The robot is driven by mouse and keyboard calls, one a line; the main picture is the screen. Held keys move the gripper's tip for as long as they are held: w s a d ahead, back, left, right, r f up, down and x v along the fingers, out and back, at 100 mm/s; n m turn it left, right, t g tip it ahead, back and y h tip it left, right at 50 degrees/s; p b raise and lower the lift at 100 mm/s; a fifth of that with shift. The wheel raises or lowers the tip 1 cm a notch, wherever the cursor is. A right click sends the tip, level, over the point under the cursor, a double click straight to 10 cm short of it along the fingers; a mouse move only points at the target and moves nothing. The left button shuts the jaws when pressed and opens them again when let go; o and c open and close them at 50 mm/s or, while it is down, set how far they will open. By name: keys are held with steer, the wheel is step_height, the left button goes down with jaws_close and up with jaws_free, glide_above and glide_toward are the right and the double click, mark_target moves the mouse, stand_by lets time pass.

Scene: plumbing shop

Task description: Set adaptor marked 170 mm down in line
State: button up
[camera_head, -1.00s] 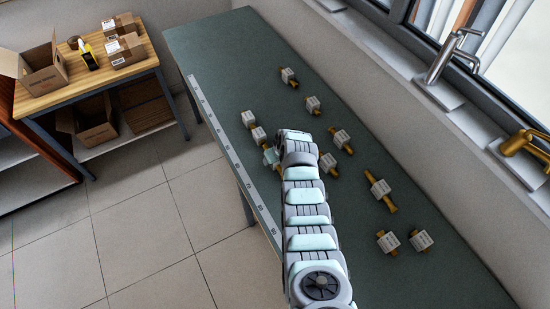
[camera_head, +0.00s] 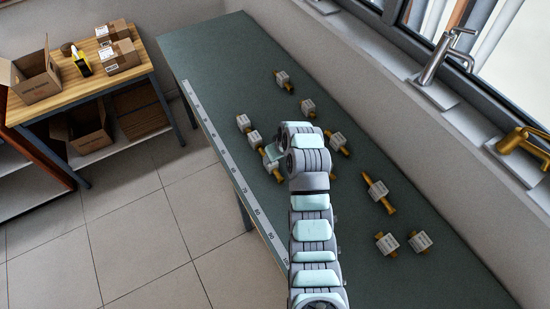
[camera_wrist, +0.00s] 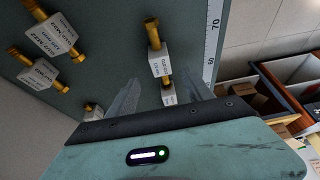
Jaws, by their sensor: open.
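My gripper (camera_wrist: 162,78) is open over the bench's ruler side; its fingers show in the wrist view. Between them is a white-labelled adaptor (camera_wrist: 168,97), mostly hidden by the gripper body. Another adaptor (camera_wrist: 160,62), with a brass end, lies just beyond it, near the fingertips. I cannot read which label says 170 mm. In the head view, my gripper (camera_head: 268,156) is partly hidden by my arm. An adaptor (camera_head: 272,168) lies beside it, and two more, one (camera_head: 243,121) and another (camera_head: 255,137), form a row with it along the ruler.
The ruler strip (camera_head: 224,156) runs along the bench's left edge. Several other adaptors lie scattered to the right, one of them long (camera_head: 377,190). Taps (camera_head: 440,58) stand by the window. A wooden table (camera_head: 85,88) with boxes is at the left. The bench's far end is clear.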

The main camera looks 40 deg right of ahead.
steer(key=shift+s+a+r, duration=0.1)
steer(key=shift+s+r, duration=0.15)
steer(key=shift+r, duration=0.25)
